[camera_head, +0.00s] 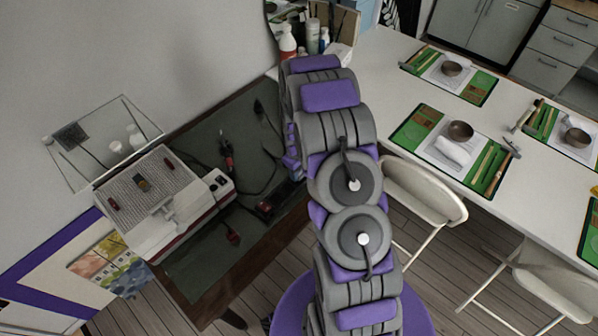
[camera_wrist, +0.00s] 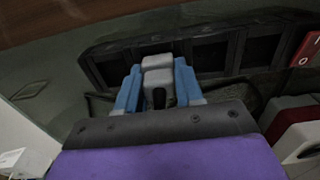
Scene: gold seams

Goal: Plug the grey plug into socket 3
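In the wrist view, my gripper (camera_wrist: 158,88) has its blue fingers closed on both sides of a grey plug (camera_wrist: 156,66). The plug points at a black power strip (camera_wrist: 90,65) with a row of dark sockets, and it overlaps the strip between the left socket (camera_wrist: 114,70) and the two sockets to the right. I cannot tell whether it touches the strip, and the socket behind it is hidden. Socket numbers are not readable. In the head view, the strip's end (camera_head: 265,207) shows beside my arm; my gripper and the grey plug are hidden behind the arm.
A red switch (camera_wrist: 306,48) sits at the strip's right end. On the dark green desk mat (camera_head: 200,262) lie cables, a red-and-black tool (camera_head: 227,158) and a red plug (camera_head: 232,237). A white machine (camera_head: 150,205) stands at left. Bottles (camera_head: 288,45) stand at the back.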

